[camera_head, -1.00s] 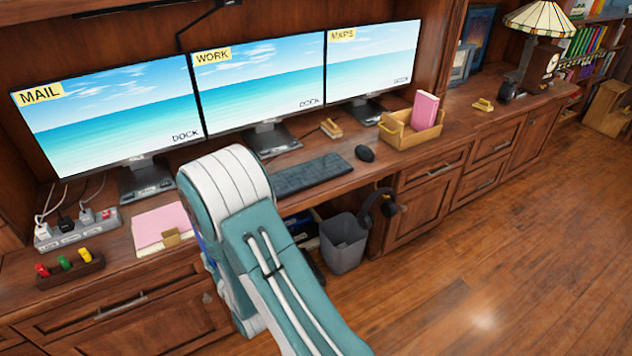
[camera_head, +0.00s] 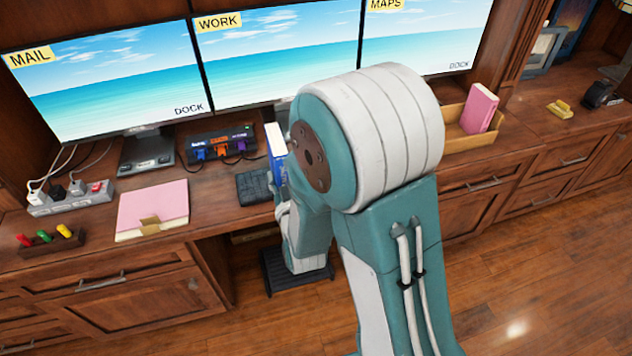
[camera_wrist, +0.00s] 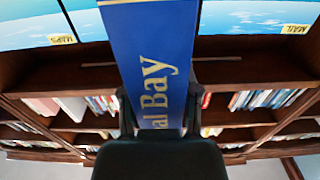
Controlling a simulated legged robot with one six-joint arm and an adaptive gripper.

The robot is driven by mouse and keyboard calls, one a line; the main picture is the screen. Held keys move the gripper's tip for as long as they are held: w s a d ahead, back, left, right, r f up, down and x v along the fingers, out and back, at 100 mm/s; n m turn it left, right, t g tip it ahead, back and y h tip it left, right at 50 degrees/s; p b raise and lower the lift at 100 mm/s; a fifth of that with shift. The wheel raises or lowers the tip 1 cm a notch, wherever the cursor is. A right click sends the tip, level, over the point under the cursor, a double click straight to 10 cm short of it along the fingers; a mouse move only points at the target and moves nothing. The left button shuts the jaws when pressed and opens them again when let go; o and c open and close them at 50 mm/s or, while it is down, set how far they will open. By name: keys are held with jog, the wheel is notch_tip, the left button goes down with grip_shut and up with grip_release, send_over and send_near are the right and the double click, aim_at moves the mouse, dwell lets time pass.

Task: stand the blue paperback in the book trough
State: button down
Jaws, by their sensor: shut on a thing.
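The blue paperback (camera_head: 277,154) is upright above the desk, left of my arm in the head view. In the wrist view the blue paperback (camera_wrist: 155,65) shows yellow lettering ending in "al Bay". My gripper (camera_wrist: 158,108) is shut on its lower part, one finger at each side. In the head view my gripper is mostly hidden behind my arm. The wooden book trough (camera_head: 473,143) is on the desk to the right, partly covered by my arm. A pink book (camera_head: 480,108) stands in it, leaning slightly.
Three monitors line the back of the desk. A pink folder (camera_head: 152,208), a power strip (camera_head: 70,198), a block with coloured pegs (camera_head: 50,241) and a black hub (camera_head: 220,145) are at left. A yellow object (camera_head: 560,108) lies right of the trough on mostly bare desktop.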

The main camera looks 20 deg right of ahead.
jog(key=w+f, duration=0.1)
jog(key=w, duration=0.1)
jog(key=w+f, duration=0.2)
jog(key=w, duration=0.1)
jog(key=shift+w+d, duration=0.35)
jog(key=shift+d, duration=0.05)
jog(key=w+d+f, duration=0.1)
jog(key=w+f, duration=0.1)
jog(key=f, duration=0.1)
jog(key=w+d+f, duration=0.2)
jog(key=f, duration=0.1)
jog(key=w+d+f, duration=0.2)
jog(key=w+f, duration=0.1)
jog(key=f, duration=0.1)
jog(key=c, duration=0.7)
grip_release()
jog(key=shift+a+f, duration=0.15)
jog(key=shift+a, duration=0.05)
jog(key=shift+c, duration=0.2)
jog(key=o, duration=0.4)
jog(key=shift+s+a, duration=0.1)
jog(key=shift+a, duration=0.15)
jog(key=shift+d, duration=0.2)
